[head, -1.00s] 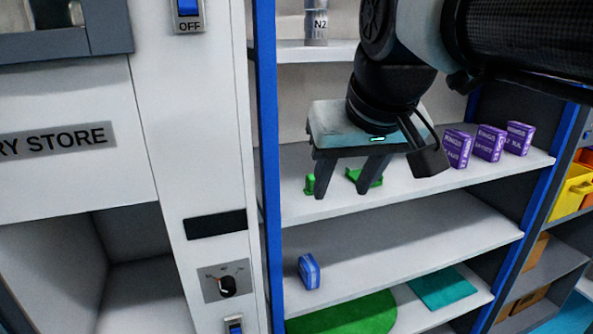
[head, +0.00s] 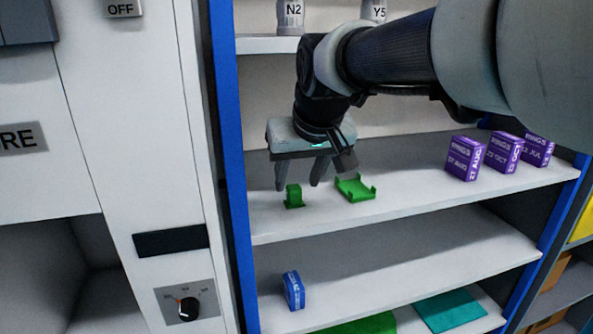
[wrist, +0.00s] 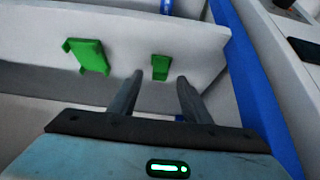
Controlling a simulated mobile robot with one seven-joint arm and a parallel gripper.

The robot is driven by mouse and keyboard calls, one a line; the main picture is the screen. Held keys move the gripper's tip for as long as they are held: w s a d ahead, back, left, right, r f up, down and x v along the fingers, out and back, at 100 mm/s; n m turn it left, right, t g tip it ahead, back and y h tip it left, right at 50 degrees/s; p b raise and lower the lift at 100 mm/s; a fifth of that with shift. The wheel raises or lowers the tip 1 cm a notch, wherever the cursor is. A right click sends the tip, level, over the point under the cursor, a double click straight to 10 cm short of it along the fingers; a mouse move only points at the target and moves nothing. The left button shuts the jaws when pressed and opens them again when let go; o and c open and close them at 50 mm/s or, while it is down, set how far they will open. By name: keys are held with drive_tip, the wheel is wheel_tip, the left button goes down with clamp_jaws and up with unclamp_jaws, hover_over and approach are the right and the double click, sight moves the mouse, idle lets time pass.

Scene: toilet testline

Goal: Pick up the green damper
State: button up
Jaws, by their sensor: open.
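Two green parts stand on the upper shelf; I cannot tell from looks alone which is the damper. One is a small upright block on a flat foot (head: 294,197), and it also shows in the wrist view (wrist: 160,67). The other is a flat tray-like piece with raised corners (head: 356,188), seen left of the block in the wrist view (wrist: 91,56). My gripper (head: 297,185) is open and empty, fingers pointing down. Its fingertips are close to the small block, which appears between the fingers in the wrist view. Contact cannot be made out.
Several purple boxes (head: 465,158) stand to the right on the same shelf (head: 420,197). A blue post (head: 226,150) bounds the shelf's left side. A blue box (head: 293,290) is on the shelf below. The shelf between the green parts and purple boxes is clear.

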sight(294, 186)
drive_tip(key=x, duration=0.5)
drive_tip(key=shift+w+a, duration=0.1)
drive_tip(key=shift+w, duration=0.15)
drive_tip(key=shift+c, duration=0.2)
drive_tip(key=shift+r, duration=0.1)
drive_tip(key=c, duration=0.8)
drive_tip(key=shift+c, duration=0.2)
